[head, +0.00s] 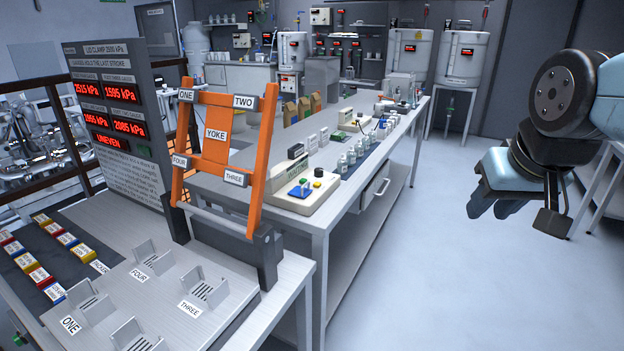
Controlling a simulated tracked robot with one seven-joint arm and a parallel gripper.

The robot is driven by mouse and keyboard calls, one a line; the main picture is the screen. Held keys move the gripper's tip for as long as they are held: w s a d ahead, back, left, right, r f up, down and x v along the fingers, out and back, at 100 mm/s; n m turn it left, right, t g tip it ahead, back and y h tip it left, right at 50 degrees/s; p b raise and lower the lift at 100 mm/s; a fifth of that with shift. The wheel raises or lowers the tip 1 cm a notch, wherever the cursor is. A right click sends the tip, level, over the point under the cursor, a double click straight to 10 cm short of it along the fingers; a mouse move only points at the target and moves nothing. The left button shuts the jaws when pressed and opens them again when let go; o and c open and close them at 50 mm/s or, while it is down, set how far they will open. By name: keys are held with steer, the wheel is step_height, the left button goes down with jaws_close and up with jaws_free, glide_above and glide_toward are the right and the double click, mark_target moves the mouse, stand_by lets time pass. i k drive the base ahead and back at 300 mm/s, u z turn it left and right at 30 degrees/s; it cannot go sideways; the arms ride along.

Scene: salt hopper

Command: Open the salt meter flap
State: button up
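I cannot pick out a salt meter or its flap with certainty in the head view. My gripper (495,207) hangs at the right over the open floor, pointing down, well clear of the benches. Its fingers are seen at an angle, and how far apart they are is unclear. Nothing is seen held between them.
An orange yoke frame (215,150) stands upright on the near-left bench (185,310), beside a grey display panel (115,120). A long bench (335,190) with bottles and devices runs back. White tanks (464,57) stand at the back. Floor on the right is clear.

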mark_target(302, 192)
steer(key=i, duration=0.9)
steer(key=z, duration=0.2)
steer(key=k, duration=0.85)
steer(key=u, duration=0.2)
steer(key=i, duration=0.85)
steer(key=z, duration=0.05)
